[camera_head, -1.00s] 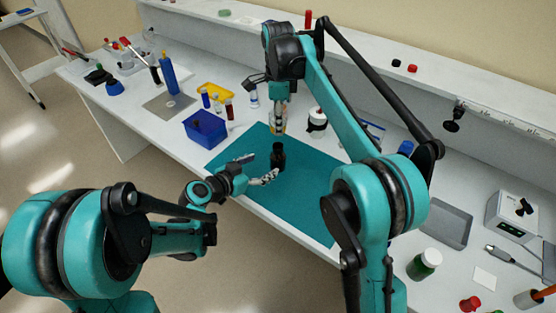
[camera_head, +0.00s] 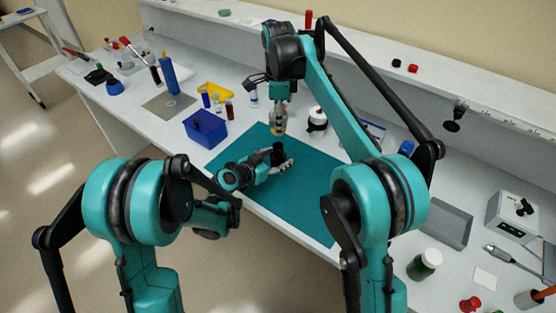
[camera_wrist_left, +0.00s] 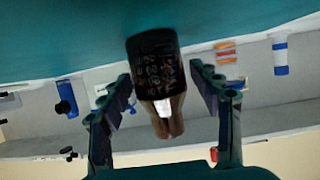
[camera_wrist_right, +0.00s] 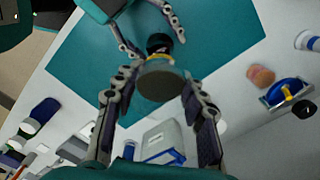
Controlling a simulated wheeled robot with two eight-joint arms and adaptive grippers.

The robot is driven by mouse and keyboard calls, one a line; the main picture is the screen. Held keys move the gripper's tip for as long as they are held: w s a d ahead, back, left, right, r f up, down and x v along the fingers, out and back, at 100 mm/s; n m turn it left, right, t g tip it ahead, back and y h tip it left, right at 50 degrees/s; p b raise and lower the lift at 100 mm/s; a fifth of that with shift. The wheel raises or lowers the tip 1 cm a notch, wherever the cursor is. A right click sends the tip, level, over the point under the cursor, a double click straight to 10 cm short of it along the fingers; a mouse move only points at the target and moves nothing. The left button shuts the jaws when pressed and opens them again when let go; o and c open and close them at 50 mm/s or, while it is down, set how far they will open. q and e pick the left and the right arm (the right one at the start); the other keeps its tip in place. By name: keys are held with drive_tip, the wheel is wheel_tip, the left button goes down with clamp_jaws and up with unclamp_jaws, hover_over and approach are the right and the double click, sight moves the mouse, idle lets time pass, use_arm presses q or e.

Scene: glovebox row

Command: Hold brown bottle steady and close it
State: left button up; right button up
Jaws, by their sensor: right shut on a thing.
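The brown bottle (camera_head: 277,154) is dark and stands on the teal mat (camera_head: 310,200). In the left wrist view the bottle (camera_wrist_left: 157,75) shows a dark label and a brown neck. My left gripper (camera_wrist_left: 160,85) is open, its fingers on either side of the bottle with gaps visible; it also shows in the head view (camera_head: 284,166). My right gripper (camera_head: 278,126) is above the bottle, shut on a round, dull brown-grey thing (camera_wrist_right: 161,80), seemingly the cap. In the right wrist view it partly hides the bottle (camera_wrist_right: 158,43), and whether they touch is unclear.
A white bottle with a black band (camera_head: 317,121) stands behind the mat. A grey tray (camera_head: 445,222) lies at right. The mat's front right part is clear.

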use_arm(q)
clamp_jaws()
use_arm(e)
drive_tip(key=shift+f, duration=2.5)
drive_tip(key=shift+f, duration=0.9)
drive_tip(key=shift+f, duration=0.55)
